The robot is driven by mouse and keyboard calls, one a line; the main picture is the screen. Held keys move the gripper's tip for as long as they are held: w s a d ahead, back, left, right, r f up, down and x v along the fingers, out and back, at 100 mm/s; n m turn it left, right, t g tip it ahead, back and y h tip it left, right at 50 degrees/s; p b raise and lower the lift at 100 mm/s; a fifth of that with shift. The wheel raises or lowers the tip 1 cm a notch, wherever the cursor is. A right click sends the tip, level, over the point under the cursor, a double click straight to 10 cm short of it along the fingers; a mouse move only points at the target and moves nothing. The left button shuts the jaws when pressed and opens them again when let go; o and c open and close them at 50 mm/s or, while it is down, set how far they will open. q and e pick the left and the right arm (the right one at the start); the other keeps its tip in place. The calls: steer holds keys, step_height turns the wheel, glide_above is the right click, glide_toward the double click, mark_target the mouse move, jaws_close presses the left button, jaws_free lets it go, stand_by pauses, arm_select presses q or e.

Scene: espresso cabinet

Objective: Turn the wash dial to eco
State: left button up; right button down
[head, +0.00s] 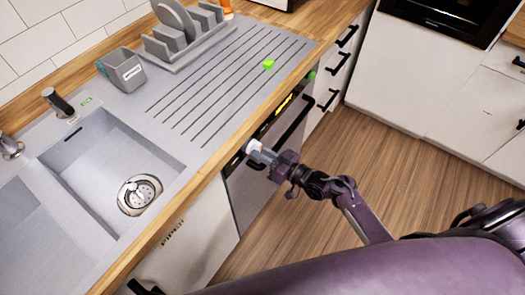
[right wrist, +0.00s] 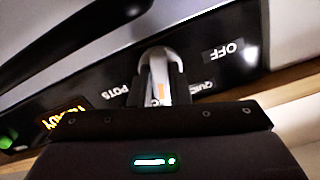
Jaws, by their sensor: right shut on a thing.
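My right gripper (head: 257,151) is at the dark control panel of the dishwasher (head: 247,190) under the worktop. In the right wrist view the gripper (right wrist: 159,88) is shut on the grey wash dial (right wrist: 157,66), a finger on each side. The dial has an orange mark. The panel shows upside down there, with the labels OFF (right wrist: 224,52), POTS (right wrist: 115,93) and a partly hidden QUICK (right wrist: 203,86). I see no eco label; part of the panel is hidden behind the dial and gripper. My left gripper is not in view.
A black door handle (head: 292,122) runs along the dishwasher front. The sink (head: 100,165) and dish rack (head: 185,35) are above. The wooden floor (head: 325,160) to the right is clear.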

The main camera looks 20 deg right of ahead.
steer(key=shift+m, duration=0.6)
steer(key=c, duration=1.4)
jaws_free()
steer(key=shift+o, duration=0.2)
steer(key=v, duration=0.7)
steer(key=shift+s+d, duration=0.25)
steer(key=shift+s, duration=0.1)
steer(key=shift+f, duration=0.1)
